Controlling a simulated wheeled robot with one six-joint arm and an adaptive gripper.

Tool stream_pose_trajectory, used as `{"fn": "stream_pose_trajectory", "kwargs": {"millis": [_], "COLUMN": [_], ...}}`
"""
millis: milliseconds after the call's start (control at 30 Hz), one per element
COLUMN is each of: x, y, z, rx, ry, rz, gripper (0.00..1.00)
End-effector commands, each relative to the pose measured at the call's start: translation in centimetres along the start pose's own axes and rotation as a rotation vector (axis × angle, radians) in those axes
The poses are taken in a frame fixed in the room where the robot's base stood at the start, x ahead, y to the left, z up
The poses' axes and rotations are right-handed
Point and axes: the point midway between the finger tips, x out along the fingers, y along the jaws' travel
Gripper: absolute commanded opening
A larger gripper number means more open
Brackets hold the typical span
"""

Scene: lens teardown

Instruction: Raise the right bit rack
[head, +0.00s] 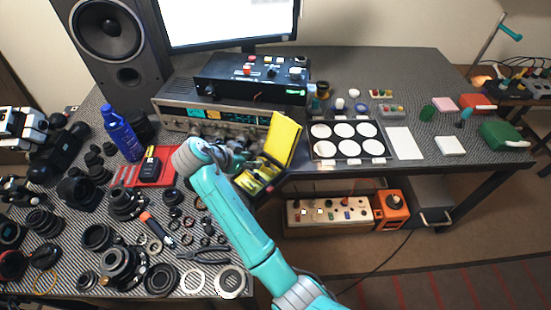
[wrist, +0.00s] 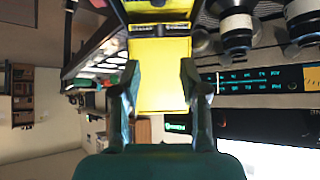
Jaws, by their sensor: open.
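An open bit case (head: 283,140) with a yellow lid and yellow inside stands at the table's front edge in the head view. Its lid tilts upright and its lower part holds small dark items. In the wrist view its yellow panel (wrist: 160,90) fills the space between my fingers, with a black band and more yellow above. My gripper (wrist: 160,72) is open, one finger on each side of the panel. I cannot tell whether the fingers touch it. In the head view my arm partly hides the gripper and the case. The right bit rack cannot be clearly told apart.
A grey instrument (head: 215,119) with a lit display stands behind the case. A black tray of white discs (head: 346,139) lies to the right. A blue bottle (head: 120,134), a red mat (head: 128,176) and many lens parts crowd the left. Below is a shelf with an orange box (head: 391,211).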

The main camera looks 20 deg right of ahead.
Motion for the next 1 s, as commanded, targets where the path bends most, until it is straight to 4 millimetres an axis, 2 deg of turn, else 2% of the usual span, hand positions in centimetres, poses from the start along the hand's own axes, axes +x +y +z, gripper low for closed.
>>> {"fn": "stream_pose_trajectory", "kwargs": {"millis": [400,533,700,1000], "x": [7.1,8.7,9.9,10.2], "y": [0.1,0.1,0.1,0.1], "z": [0.0,0.0,0.0,0.0], "rx": [0.000,-0.001,0.000,0.000], "ry": [-0.003,-0.003,-0.002,-0.002], "rz": [0.005,0.004,0.003,0.001], "gripper": [0.44,0.44,0.44,0.44]}}
